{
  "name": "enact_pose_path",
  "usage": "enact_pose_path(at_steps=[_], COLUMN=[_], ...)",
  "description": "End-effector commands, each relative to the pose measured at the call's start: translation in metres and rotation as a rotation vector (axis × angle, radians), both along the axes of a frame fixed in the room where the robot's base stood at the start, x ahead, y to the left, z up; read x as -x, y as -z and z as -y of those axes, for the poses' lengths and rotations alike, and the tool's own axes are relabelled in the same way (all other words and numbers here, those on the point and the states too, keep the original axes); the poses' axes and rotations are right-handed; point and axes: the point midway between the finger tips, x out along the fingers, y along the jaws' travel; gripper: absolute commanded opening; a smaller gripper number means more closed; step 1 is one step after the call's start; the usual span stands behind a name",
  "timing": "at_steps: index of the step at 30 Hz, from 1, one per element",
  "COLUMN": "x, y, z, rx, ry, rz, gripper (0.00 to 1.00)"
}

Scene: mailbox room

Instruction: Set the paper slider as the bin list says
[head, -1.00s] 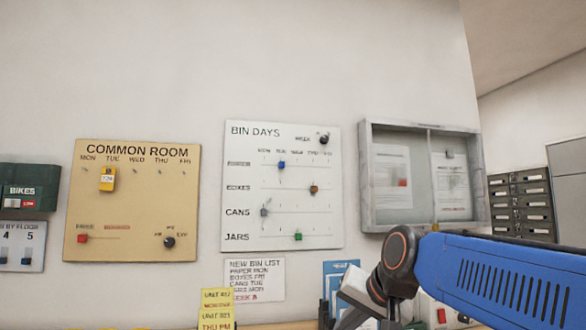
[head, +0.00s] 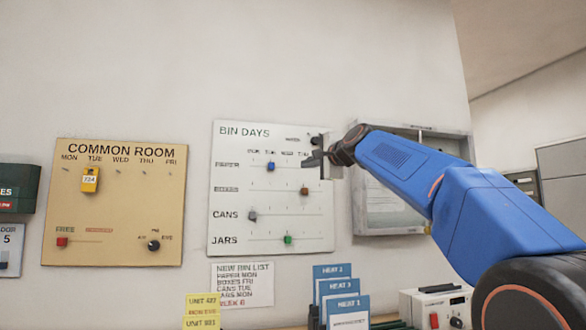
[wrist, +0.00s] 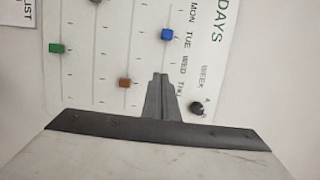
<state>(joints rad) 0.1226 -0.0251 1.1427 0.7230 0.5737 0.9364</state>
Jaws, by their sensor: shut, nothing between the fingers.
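The white BIN DAYS board (head: 228,180) hangs on the wall. Its blue paper slider (head: 270,167) sits at about TUE on the top row. It also shows in the wrist view (wrist: 167,34). The bin list (head: 243,285) below the board reads paper MON, boxes FRI, cans TUE, and jars apparently MON. My gripper (head: 312,160) is shut and empty in front of the board's upper right, right of the blue slider. In the wrist view its closed fingers (wrist: 160,80) point at the board, apart from the blue slider.
The brown boxes slider (head: 304,191), grey cans slider (head: 252,216) and green jars slider (head: 287,240) lie on lower rows. The black week knob (wrist: 196,108) is close beside my fingers. A glass notice case (head: 385,215) hangs right; the COMMON ROOM board (head: 115,215) hangs left.

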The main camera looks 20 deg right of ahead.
Motion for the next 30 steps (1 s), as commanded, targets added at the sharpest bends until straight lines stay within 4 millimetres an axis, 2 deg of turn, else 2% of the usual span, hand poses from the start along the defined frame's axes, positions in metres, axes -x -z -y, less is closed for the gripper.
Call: enact_pose_path(at_steps=[20, 24, 30], x=[-0.092, -0.091, -0.092], y=[0.001, 0.000, 0.001], z=[-0.024, -0.043, -0.060], rx=[0.003, 0.003, 0.003], ry=[-0.001, -0.003, -0.002], rz=[-0.001, 0.000, -0.001], gripper=[0.00, 0.00, 0.00])
